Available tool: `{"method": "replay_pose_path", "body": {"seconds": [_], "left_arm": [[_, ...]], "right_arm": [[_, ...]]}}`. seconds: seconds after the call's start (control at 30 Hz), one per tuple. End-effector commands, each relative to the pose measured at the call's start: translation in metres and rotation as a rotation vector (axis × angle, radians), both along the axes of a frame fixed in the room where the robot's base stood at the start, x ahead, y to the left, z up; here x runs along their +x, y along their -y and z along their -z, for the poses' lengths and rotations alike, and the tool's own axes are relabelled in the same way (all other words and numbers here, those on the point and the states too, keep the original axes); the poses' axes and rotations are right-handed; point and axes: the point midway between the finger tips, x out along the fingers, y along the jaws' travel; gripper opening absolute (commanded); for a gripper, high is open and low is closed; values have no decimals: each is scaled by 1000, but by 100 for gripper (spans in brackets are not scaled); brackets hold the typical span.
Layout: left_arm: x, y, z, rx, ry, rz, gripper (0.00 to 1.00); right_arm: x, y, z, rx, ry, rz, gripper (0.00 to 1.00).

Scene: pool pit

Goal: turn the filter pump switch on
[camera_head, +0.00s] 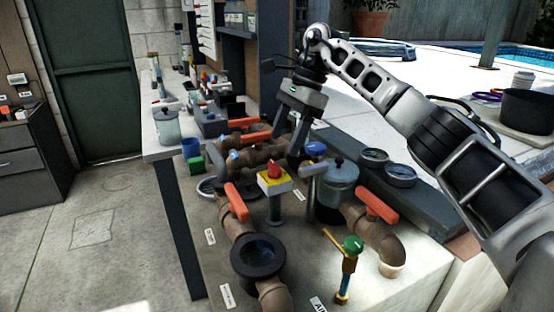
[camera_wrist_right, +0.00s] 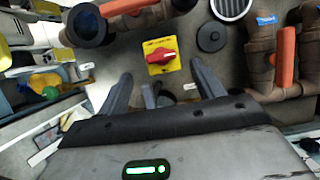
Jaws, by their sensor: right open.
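The filter pump switch (camera_head: 274,174) is a red rotary knob on a yellow plate, on top of a grey post. In the right wrist view the red knob (camera_wrist_right: 162,56) lies roughly crosswise on its yellow plate, with small markings too blurred to read. My right gripper (camera_head: 303,160) points down just to the right of the switch in the head view. In the wrist view my right gripper (camera_wrist_right: 163,88) is open and empty, its two fingers spread below the knob and apart from it. My left gripper is not in view.
Brown pipes with orange valve handles (camera_head: 237,201) stand around the switch. A lidded clear strainer pot (camera_head: 337,190) stands close on the right. A green-knobbed brass valve (camera_head: 351,246) is in front. Two round gauges (camera_head: 400,175) lie on the ledge at right.

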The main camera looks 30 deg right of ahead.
Motion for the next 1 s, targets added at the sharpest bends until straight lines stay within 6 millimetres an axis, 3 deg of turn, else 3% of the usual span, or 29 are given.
{"method": "replay_pose_path", "body": {"seconds": [0.1,0.3,0.7,0.73,0.9,1.0], "left_arm": [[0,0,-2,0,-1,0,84],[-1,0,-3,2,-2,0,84],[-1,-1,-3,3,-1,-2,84],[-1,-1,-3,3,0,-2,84],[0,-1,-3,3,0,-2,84],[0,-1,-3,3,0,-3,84]], "right_arm": [[0,-9,22,0,-2,0,67],[1,-19,45,0,0,1,67],[1,-22,54,0,1,0,67],[1,-22,54,0,1,0,64],[1,-22,53,0,1,0,22],[1,-22,53,0,1,1,23]]}}
